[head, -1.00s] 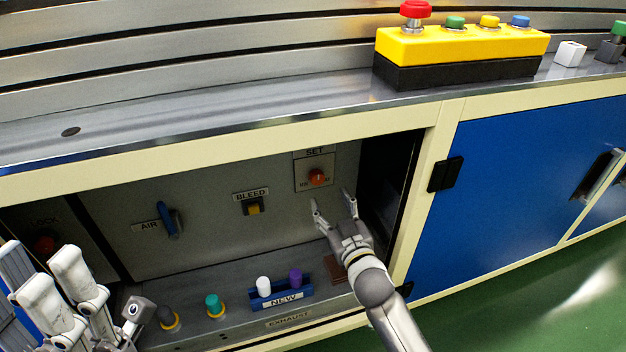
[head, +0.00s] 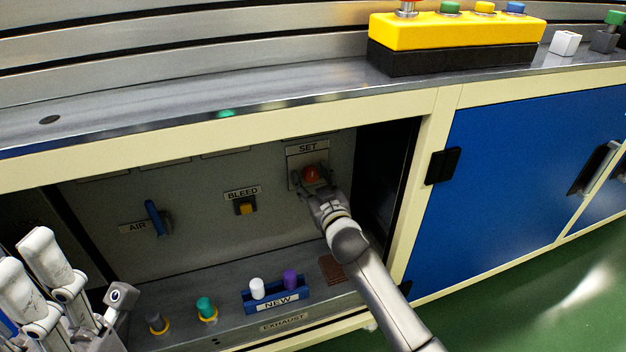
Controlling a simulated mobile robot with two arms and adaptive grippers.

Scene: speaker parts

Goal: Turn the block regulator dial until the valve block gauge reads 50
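The regulator dial (head: 311,173) is a red-orange knob on a plate under the SET label, on the back panel inside the open cabinet. My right gripper (head: 312,183) is at the dial, with its fingers on either side of the knob. Whether the fingers touch the knob or have shut on it cannot be told. My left gripper (head: 60,275) is at the lower left, away from the panel, with its fingers apart and nothing seen between them. No gauge face can be made out in this view.
The panel also has a blue AIR lever (head: 157,219) and a yellow BLEED button (head: 245,208). A blue NEW rack (head: 277,300) with a white and a purple piece sits on the cabinet floor. A blue door (head: 520,180) is at the right. The yellow button box (head: 455,32) stands on top.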

